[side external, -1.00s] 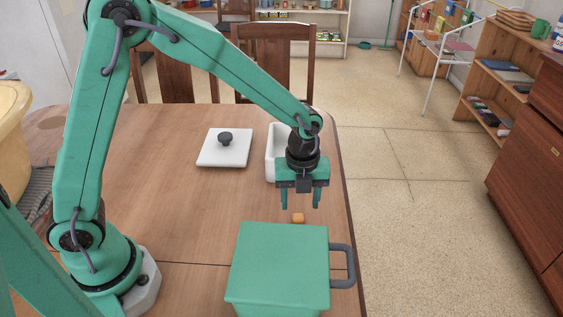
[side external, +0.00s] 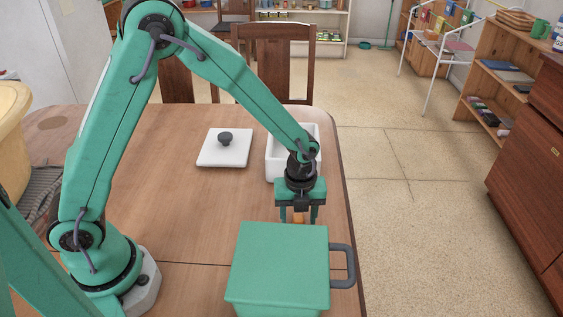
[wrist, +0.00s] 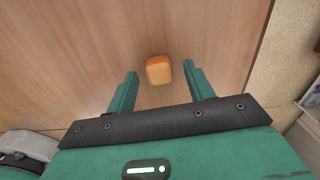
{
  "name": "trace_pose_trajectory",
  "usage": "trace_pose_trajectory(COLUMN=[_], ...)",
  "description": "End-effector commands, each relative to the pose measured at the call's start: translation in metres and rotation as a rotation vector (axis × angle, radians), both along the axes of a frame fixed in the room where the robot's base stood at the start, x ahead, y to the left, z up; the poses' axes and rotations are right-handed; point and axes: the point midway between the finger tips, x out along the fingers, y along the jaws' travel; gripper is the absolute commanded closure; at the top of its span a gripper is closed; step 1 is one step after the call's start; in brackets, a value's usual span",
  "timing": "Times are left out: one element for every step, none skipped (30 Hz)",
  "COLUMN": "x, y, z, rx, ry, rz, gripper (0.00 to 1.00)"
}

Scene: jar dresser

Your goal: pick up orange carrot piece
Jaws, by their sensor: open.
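The orange carrot piece (wrist: 159,69) is a small rounded block lying on the wooden table. In the wrist view it shows between the tips of my two fingers, with clear space on both sides. My gripper (wrist: 161,80) is open and empty. In the side view my gripper (side external: 299,219) points down, low over the carrot piece (side external: 299,217), with one finger on each side of it. The top of the piece is partly hidden there by the gripper. I cannot tell exactly how far the fingertips are above the table.
A green box with a grey handle (side external: 279,262) stands close in front of the gripper. A white open container (side external: 276,165) stands behind it. A white lid with a dark knob (side external: 224,149) lies to the left. The table's right edge (side external: 346,190) is near.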

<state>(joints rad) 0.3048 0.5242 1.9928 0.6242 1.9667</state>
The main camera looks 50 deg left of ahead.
Motion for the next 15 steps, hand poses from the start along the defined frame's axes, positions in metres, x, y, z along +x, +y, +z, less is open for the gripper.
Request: trace_pose_trajectory(x=[0.0,-0.0001,-0.0001,-0.0001,-0.0001,-0.0001,-0.0001,-0.0001,-0.0001,-0.0001,-0.0001,-0.0001,-0.0001,-0.0001,-0.0001], y=[0.0,-0.0001,-0.0001,0.0,-0.0001,-0.0001,-0.0001,-0.0001,-0.0001,-0.0001,-0.0001,-0.0001,-0.0001,-0.0001,-0.0001], z=[0.0,0.0001,0.0001,0.0001,0.0002,0.0002,0.0003,0.0003,0.0003,0.0004,0.0004,0.0004,0.0004,0.0004,0.0004], rx=[0.0,0.0,0.0,0.0,0.0,0.0,0.0,0.0,0.0,0.0,0.0,0.0,0.0,0.0,0.0], ry=[0.0,0.0,0.0,0.0,0.0,0.0,0.0,0.0,0.0,0.0,0.0,0.0,0.0,0.0,0.0], rz=[0.0,0.0,0.0,0.0,0.0,0.0,0.0,0.0,0.0,0.0,0.0,0.0,0.0,0.0,0.0], gripper=[0.47,0.47,0.47,0.47,0.47,0.47,0.47,0.47,0.47,0.47,0.47,0.49,0.55,0.61,0.69])
